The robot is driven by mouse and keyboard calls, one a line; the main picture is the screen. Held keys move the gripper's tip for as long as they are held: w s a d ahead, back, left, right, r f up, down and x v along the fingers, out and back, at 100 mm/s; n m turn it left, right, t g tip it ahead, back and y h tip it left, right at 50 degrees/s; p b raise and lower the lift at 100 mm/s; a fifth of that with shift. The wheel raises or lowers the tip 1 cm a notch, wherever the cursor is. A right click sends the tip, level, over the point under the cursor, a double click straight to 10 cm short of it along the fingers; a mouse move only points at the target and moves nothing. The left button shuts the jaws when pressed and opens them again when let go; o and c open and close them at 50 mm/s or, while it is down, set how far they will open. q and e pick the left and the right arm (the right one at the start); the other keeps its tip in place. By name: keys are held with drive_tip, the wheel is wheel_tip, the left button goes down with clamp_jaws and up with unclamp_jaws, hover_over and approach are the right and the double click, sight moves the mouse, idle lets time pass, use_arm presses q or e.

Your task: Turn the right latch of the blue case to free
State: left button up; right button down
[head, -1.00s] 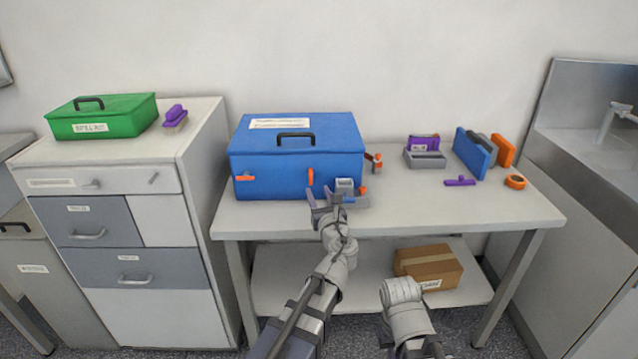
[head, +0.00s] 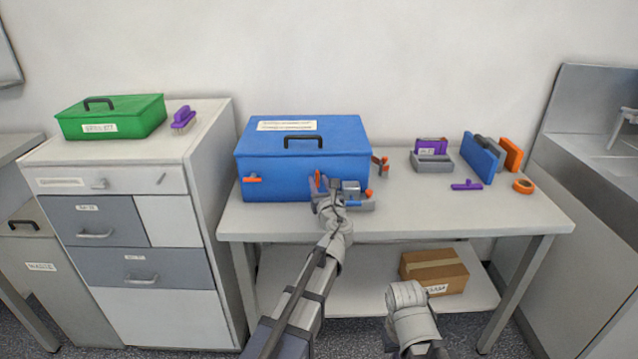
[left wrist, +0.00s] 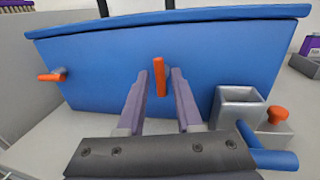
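The blue case (head: 275,168) stands on the table with its lid down. Its right latch (left wrist: 159,76) is an orange bar standing upright on the front face; in the head view it is partly behind my gripper. Its left latch (head: 253,179) is an orange bar lying level, also in the left wrist view (left wrist: 52,76). My left gripper (head: 321,184) is at the case front. In the left wrist view its purple fingers (left wrist: 158,78) are open, one on each side of the right latch, with gaps. My right arm shows low in the head view; its gripper is not visible.
A grey holder (left wrist: 238,106) with an orange knob (left wrist: 277,115) and a blue cylinder (left wrist: 268,158) sits close right of my left gripper. A green case (head: 112,118) stands on the left cabinet. The table's front right is clear.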

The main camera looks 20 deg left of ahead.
use_arm(q)
clamp_jaws()
drive_tip(key=shift+n, duration=0.4)
drive_tip(key=n+p, duration=0.1)
drive_tip(key=n, duration=0.1)
drive_tip(key=shift+s+a+r+n+g+p, duration=0.1)
drive_tip(key=shift+a+r+n+g+p, duration=0.05)
drive_tip(key=shift+n+g+p, duration=0.2)
drive_tip(key=n+h+p, duration=0.1)
drive_tip(key=n, duration=0.3)
drive_tip(key=shift+s+a, duration=0.1)
drive_tip(key=shift+a, duration=0.05)
drive_tip(key=n+h, duration=0.1)
drive_tip(key=n, duration=0.3)
drive_tip(key=n+h+p, duration=0.1)
drive_tip(key=n, duration=0.3)
drive_tip(key=shift+s+a+f+h+p, duration=0.1)
drive_tip(key=shift+a+f+h+p, duration=0.1)
drive_tip(key=shift+h+p, duration=0.1)
drive_tip(key=shift+n, duration=0.25)
drive_tip(key=shift+o, duration=1.2)
unclamp_jaws()
